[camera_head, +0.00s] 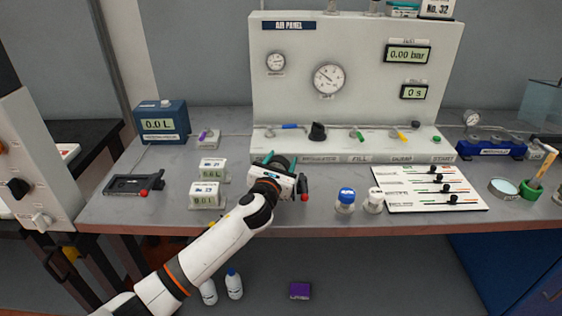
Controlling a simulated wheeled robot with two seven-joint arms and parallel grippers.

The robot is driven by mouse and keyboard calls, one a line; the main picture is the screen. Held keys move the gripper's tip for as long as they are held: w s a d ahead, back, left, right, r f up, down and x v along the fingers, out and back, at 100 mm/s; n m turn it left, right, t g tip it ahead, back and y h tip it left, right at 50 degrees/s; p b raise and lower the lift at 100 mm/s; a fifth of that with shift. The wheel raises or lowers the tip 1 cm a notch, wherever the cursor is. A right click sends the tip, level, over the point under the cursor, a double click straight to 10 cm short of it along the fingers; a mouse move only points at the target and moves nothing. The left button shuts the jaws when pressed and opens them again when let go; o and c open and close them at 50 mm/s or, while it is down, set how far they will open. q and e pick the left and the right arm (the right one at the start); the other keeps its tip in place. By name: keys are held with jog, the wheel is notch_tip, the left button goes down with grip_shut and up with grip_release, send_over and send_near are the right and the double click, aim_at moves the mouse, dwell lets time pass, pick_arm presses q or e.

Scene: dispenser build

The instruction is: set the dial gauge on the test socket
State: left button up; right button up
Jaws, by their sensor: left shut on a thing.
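My left gripper (281,164) reaches over the middle of the bench, in front of the air panel. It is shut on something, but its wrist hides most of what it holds. A dark part with a red end (304,188) shows just right of the gripper; I cannot tell whether it is held or stands on the bench. A small round dial gauge (471,118) stands at the back right of the bench, behind a blue block. I cannot pick out the test socket for certain. My right gripper is not in view.
The air panel (360,105) rises behind, with a front ledge of valves. White display boxes (205,195) stand left of my arm. Right of it are two capped jars (346,200) and a white slider board (430,189). A black frame (133,184) lies at left.

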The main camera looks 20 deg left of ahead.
pick_arm(q)
jog(key=shift+f, duration=0.2)
jog(key=o, duration=0.8)
jog(key=shift+s+r+p, duration=0.1)
jog(key=shift+s+p, duration=0.75)
jog(key=shift+s, duration=0.7)
jog(key=shift+s+p, duration=0.6)
jog(key=shift+s, duration=0.75)
jog(key=shift+s+a+p, duration=0.1)
jog(key=shift+s+p, duration=0.75)
jog(key=shift+s, duration=1.8)
